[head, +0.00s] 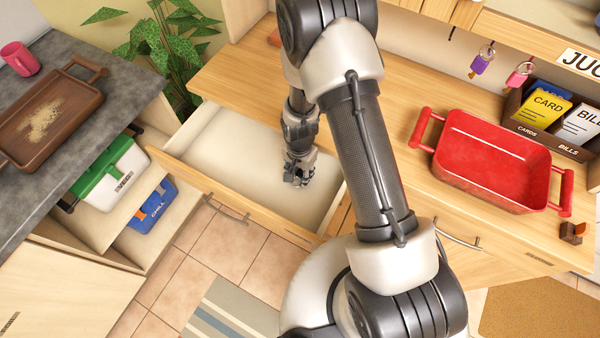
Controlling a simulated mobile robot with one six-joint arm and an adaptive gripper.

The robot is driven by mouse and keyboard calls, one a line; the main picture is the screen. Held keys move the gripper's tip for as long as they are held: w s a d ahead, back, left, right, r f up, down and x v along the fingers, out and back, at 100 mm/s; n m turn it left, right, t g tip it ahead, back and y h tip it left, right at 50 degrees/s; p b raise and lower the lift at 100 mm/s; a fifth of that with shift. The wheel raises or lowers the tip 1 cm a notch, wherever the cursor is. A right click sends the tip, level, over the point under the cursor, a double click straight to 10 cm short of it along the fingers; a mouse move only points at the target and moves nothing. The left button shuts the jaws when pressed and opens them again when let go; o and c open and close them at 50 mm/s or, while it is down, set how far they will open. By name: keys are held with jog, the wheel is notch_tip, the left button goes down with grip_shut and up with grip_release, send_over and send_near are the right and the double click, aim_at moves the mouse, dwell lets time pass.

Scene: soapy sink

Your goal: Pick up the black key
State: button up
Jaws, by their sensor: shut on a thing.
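My gripper (298,182) points down inside the open drawer (232,150), close to the drawer's pale floor. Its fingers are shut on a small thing. That thing is hidden by the fingers or too small to make out, so I cannot tell from this view that it is the black key. No black key shows clearly elsewhere.
A red tray (490,160) with handles stands on the wooden counter at right. A card and bill holder (552,118) is behind it. A brown tray (45,115) lies on the grey counter.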

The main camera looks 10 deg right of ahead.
aim_at(300, 176)
jog(key=shift+r, duration=0.5)
notch_tip(300, 176, up, 2)
jog(key=shift+r+p, duration=0.25)
jog(key=shift+p, duration=0.45)
jog(key=w+a, duration=0.3)
jog(key=a, duration=0.2)
jog(key=w+a+p, duration=0.1)
jog(key=w+a, duration=0.2)
jog(key=a, duration=0.2)
jog(key=w+a+p, duration=0.1)
jog(key=w+a, duration=0.2)
jog(key=a, duration=0.2)
jog(key=shift+w+a+f, duration=0.15)
jog(key=shift+w, duration=0.1)
